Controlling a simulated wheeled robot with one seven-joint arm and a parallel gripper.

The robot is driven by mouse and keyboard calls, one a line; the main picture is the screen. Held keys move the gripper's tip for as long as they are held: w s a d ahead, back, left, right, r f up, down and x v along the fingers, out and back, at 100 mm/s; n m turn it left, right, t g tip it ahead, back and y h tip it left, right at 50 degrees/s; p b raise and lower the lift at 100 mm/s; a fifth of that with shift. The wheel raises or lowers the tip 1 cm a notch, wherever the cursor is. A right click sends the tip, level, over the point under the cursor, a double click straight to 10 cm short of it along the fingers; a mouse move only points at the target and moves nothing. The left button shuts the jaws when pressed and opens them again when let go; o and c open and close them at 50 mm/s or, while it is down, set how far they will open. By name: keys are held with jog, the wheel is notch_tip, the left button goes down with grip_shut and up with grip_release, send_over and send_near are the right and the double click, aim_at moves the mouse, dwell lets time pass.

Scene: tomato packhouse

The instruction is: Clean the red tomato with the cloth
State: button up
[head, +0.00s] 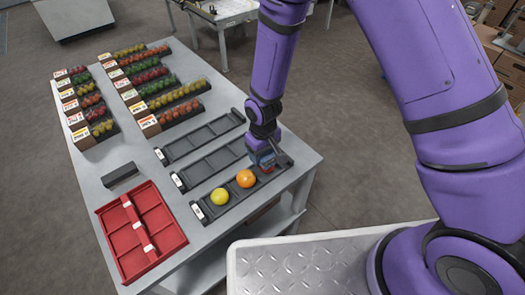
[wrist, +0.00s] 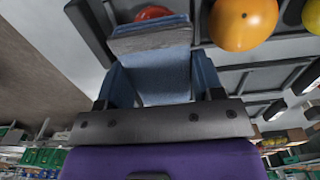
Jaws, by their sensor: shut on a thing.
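My gripper (head: 264,158) is at the right end of the nearest dark tray (head: 229,207), shut on a blue-grey cloth (wrist: 152,40). In the wrist view the folded cloth sits between the fingers. The red tomato (head: 267,169) is mostly hidden behind my gripper in the head view; a small red edge of it shows just past the cloth in the wrist view (wrist: 154,13). The cloth is at or very near the tomato; I cannot tell if they touch. An orange tomato (head: 245,179) and a yellow tomato (head: 220,197) sit in the same tray, to the left.
Two empty dark trays (head: 211,161) lie behind on the grey table. Packed rows of tomatoes (head: 173,100) stand farther back. A red divided crate (head: 116,239) and a small dark block (head: 120,174) are at the left. Bare tabletop lies between the crate and trays.

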aim_at(272, 161)
jog(key=shift+s+d, duration=0.6)
jog(key=shift+s, duration=0.25)
jog(key=shift+s+d, duration=0.55)
jog(key=shift+s, duration=0.25)
jog(key=shift+w+a, duration=0.65)
jog(key=shift+w, duration=0.25)
jog(key=shift+w+a, duration=0.6)
jog(key=shift+w, duration=0.3)
jog(key=shift+r, duration=0.1)
jog(key=shift+r, duration=2.9)
jog(key=shift+s+d+f, duration=0.25)
jog(key=shift+s+f, duration=0.1)
jog(key=shift+f, duration=0.6)
jog(key=shift+s+d+f, duration=0.2)
jog(key=shift+s+f, duration=0.1)
jog(key=shift+f, duration=0.6)
jog(key=shift+s+d+f, duration=0.25)
jog(key=shift+s+f, duration=0.1)
jog(key=shift+f, duration=0.6)
jog(key=shift+f, duration=0.35)
